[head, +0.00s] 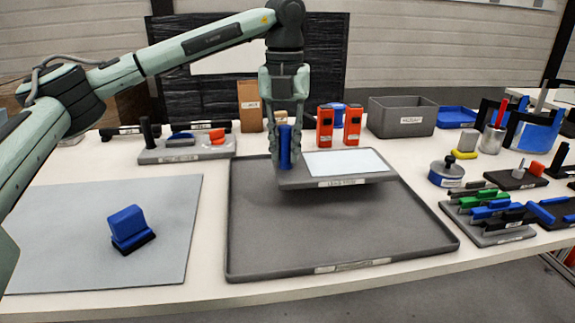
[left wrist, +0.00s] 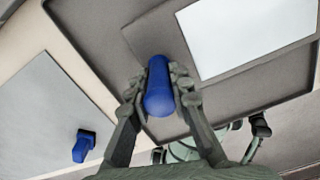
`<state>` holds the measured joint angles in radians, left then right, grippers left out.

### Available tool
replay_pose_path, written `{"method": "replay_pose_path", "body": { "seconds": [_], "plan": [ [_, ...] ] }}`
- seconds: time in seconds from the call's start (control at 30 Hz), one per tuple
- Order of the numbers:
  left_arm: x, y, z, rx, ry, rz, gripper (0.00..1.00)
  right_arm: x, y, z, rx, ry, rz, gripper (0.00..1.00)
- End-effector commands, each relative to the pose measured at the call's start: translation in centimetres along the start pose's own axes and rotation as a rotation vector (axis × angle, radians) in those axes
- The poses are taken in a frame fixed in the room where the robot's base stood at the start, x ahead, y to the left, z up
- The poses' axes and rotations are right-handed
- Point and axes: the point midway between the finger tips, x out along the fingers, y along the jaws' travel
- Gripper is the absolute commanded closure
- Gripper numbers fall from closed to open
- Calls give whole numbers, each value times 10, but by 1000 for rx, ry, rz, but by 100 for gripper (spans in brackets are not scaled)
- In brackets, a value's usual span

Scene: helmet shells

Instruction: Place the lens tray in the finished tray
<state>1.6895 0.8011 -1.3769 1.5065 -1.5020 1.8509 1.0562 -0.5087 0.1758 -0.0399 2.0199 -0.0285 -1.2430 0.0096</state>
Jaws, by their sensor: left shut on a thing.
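The lens tray (head: 300,180) is a flat grey plate with a pale panel (head: 343,162), a front label and an upright blue handle (head: 285,148). My left gripper (head: 288,135) is shut on the blue handle from above. In the head view the lens tray appears raised over the back part of the large dark grey finished tray (head: 335,235), with a shadow under it. In the left wrist view the fingers clasp the blue handle (left wrist: 159,88), and the pale panel (left wrist: 245,33) lies beside it. My right gripper is not in view.
A grey mat (head: 70,235) with a blue block-like tool (head: 130,228) lies left of the finished tray. A grey tool tray (head: 188,150), orange boxes (head: 325,128) and a grey bin (head: 402,118) stand behind. Tool racks (head: 490,215) crowd the right. The finished tray's front is bare.

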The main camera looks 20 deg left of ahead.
Motion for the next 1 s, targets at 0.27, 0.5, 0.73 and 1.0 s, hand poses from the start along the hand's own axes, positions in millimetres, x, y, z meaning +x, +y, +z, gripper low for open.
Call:
{"method": "replay_pose_path", "body": {
  "seconds": [0.27,0.5,0.73,1.0],
  "plan": [
    [24,-2,-1,-1,2,1,100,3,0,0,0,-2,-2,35],
    [42,-3,-1,-1,-2,-2,100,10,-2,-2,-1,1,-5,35],
    [44,-3,-1,-1,-1,-2,100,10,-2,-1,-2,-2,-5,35],
    [44,-3,-1,0,-1,-1,60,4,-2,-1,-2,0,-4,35]
  ]
}}
